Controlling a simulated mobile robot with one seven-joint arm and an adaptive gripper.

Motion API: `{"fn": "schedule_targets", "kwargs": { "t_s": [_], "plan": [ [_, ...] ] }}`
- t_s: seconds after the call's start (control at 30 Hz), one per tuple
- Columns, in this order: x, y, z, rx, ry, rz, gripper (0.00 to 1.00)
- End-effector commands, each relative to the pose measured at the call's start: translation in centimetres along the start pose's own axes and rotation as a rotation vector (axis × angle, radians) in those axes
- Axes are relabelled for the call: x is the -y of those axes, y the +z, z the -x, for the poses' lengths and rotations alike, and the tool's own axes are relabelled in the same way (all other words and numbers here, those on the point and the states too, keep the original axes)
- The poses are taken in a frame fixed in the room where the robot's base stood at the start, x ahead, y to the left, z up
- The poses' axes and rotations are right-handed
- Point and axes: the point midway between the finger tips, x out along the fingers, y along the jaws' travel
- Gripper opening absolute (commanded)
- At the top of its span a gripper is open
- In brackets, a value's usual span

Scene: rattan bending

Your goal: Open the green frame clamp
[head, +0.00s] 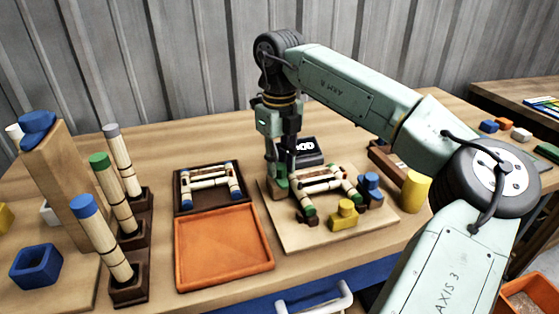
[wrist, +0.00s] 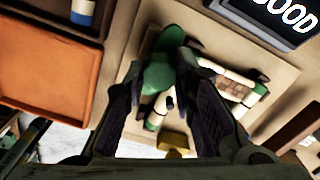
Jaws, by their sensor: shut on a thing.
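The green frame clamp (head: 281,188) stands at the left side of a light wooden board (head: 300,240), beside a small rattan frame (head: 322,184). My gripper (head: 277,165) is over the clamp, pointing down. In the wrist view the clamp's rounded green top (wrist: 158,72) sits between the two dark fingers, which are shut on it. The clamp's lower part is partly hidden by the fingers. The rattan frame has pale sticks with green ends and lies on the board right of the clamp.
A yellow clamp (head: 345,216) and a blue clamp (head: 370,188) stand on the same board. An orange tray (head: 222,247) and a dark tray holding a blue-ended frame (head: 210,183) lie left. A black "GOOD" box (head: 303,150) is behind. Upright rattan bundles (head: 113,192) stand further left.

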Motion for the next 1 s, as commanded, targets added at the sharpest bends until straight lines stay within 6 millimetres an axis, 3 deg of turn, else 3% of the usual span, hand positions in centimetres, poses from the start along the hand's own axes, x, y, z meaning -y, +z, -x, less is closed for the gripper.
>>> {"fn": "schedule_targets", "kwargs": {
  "t_s": [0.43,0.47,0.5,0.77,1.0],
  "plan": [
    [0.02,0.13,0.08,0.005,-0.002,0.01,0.0],
    [0.02,0.13,0.09,0.005,-0.002,0.01,0.25],
    [0.02,0.12,0.09,0.005,-0.002,0.01,0.28],
    [0.0,0.06,0.04,0.002,-0.001,0.01,0.45],
    [-0.01,0.03,0.02,0.001,0.0,0.01,0.45]
  ]
}}
